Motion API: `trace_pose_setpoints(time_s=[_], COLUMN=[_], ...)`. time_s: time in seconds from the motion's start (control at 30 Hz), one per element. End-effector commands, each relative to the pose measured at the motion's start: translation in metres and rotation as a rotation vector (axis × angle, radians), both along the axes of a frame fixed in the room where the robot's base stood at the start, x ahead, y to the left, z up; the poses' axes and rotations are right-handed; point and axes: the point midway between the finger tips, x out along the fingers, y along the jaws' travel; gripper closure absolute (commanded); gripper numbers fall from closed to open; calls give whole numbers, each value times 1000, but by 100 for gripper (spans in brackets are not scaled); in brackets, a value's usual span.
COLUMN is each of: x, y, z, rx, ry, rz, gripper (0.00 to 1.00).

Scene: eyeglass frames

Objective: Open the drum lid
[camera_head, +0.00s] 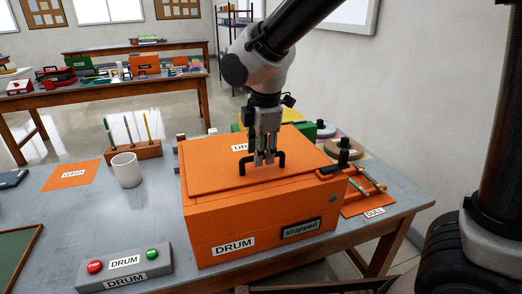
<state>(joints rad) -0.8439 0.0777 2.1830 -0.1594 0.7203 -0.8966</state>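The orange drum box (234,217) stands on the grey table, with a "DRUM" label and a small display reading "stopped" (301,229) on its front. Its flat orange lid (215,173) lies down on the box. A black handle (282,161) stands on the lid. My gripper (264,160) points down at the middle of the handle, its fingertips close together and overlapping it in the picture. I cannot tell whether the fingers grip the handle. The gripper hides part of the handle and of the lid's label.
A grey control box with a red stop button (95,267) and a green button (152,254) sits front left. A white mug (126,170) and a wooden pen holder (133,151) stand left of the drum. A "DULL" mat (368,204) with tools lies at right.

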Motion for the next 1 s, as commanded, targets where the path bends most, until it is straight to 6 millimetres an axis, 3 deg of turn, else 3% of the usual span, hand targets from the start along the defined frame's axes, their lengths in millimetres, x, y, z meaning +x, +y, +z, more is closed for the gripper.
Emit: trace_pose_setpoints(time_s=[0.27, 0.47, 0.77, 1.0], x=[0, 0, 1, 7], y=[0, 0, 0, 3], z=[-2, -2, 0, 17], rx=[0, 0, -1, -17], ry=[0, 0, 4, 68], rz=[-1, -1, -2, -4], gripper=[65, 100, 100, 100])
